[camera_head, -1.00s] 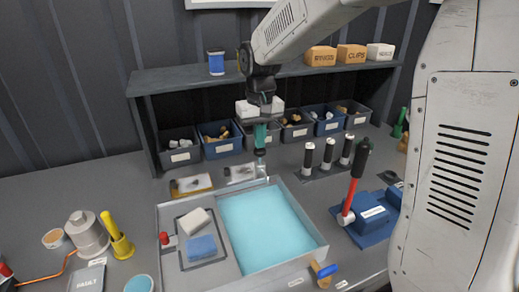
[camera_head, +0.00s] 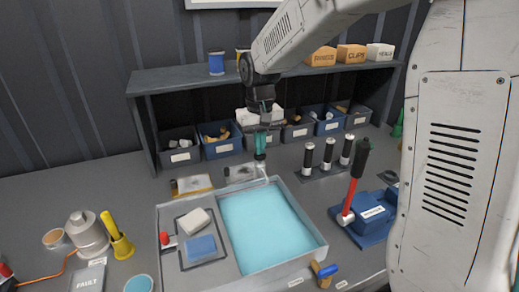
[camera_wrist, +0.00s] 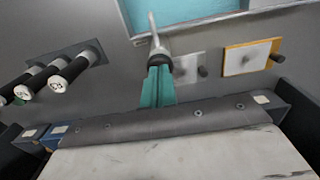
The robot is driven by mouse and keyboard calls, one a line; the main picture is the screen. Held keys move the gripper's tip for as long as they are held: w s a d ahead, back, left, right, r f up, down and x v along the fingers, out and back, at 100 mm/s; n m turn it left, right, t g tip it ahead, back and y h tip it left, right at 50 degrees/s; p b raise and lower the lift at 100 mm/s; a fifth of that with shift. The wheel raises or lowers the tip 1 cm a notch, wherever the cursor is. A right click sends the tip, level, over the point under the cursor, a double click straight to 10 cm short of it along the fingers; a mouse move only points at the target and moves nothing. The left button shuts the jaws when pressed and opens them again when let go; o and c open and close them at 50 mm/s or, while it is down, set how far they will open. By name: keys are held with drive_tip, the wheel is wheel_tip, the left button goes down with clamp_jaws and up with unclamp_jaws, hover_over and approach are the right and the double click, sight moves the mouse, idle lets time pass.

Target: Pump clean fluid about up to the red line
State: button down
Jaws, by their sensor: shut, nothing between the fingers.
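My gripper (camera_head: 260,157) has teal fingers, shut and empty, pointing down behind the basin. In the wrist view the fingers (camera_wrist: 157,80) are close to a grey metal spout-like fitting (camera_wrist: 157,42); I cannot tell whether they touch it. This fitting (camera_head: 265,176) stands at the back edge of the basin. The grey basin (camera_head: 317,248) has a pool of light blue fluid (camera_head: 265,228) on its right side. It also shows in the wrist view (camera_wrist: 250,8). I cannot make out a red line or a clearly marked pump.
Labelled bins (camera_head: 220,146) sit under the shelf (camera_head: 178,84). A sponge (camera_head: 194,221) and blue cloth (camera_head: 201,247) lie left of the pool.

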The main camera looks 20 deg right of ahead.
drive_tip(key=shift+f, duration=0.5)
drive_tip(key=shift+r, duration=1.55)
drive_tip(key=shift+f, duration=0.15)
drive_tip(key=shift+f, duration=1.35)
drive_tip(key=shift+r, duration=1.45)
